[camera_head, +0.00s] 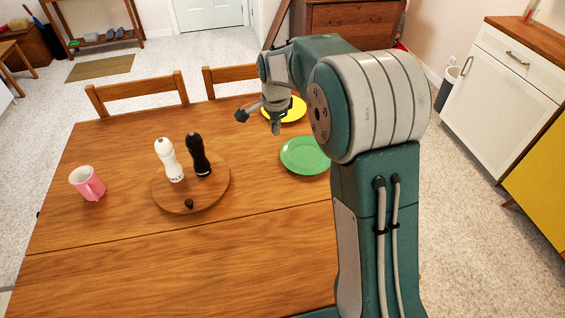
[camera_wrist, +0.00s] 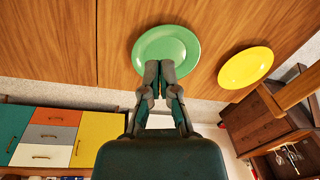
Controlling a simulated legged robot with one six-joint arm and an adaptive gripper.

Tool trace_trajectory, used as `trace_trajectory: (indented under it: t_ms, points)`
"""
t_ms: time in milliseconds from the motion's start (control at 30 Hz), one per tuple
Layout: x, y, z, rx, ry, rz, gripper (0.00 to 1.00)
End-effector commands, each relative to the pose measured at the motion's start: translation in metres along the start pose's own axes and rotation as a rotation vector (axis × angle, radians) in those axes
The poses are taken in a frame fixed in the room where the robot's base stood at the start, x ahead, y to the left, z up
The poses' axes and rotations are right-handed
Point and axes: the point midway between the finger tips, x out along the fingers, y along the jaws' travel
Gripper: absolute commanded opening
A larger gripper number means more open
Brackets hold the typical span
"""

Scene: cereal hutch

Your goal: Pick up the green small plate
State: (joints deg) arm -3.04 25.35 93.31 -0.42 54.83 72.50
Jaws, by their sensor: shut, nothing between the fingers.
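The green small plate (camera_head: 305,156) lies flat on the wooden table, and my arm hides its right edge in the head view. It also shows in the wrist view (camera_wrist: 165,42), where my fingertips overlap its near edge. My gripper (camera_wrist: 159,68) is shut and empty, its two fingers close together. In the head view my gripper (camera_head: 260,116) hangs above the table, up and left of the green plate. I cannot tell its exact height above the plate.
A yellow plate (camera_head: 291,113) lies behind the green one, partly hidden by my gripper. A round wooden board (camera_head: 218,190) holds a white mill (camera_head: 169,160) and a black mill (camera_head: 198,155). A pink mug (camera_head: 88,184) stands at left. The table front is clear.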

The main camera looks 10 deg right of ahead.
Motion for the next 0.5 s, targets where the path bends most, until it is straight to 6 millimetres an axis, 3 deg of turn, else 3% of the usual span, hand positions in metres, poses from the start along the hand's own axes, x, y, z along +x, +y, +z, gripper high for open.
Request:
trace_trajectory:
  t_ms: [33,200,333,500]
  points:
    - [0.022,-0.010,-0.002,0.052,-0.007,0.023,0.00]
    - [0.082,-0.033,-0.010,0.234,-0.021,0.076,0.00]
    - [0.112,-0.041,-0.012,0.324,-0.023,0.101,0.00]
    - [0.127,-0.043,-0.012,0.365,-0.022,0.112,0.00]
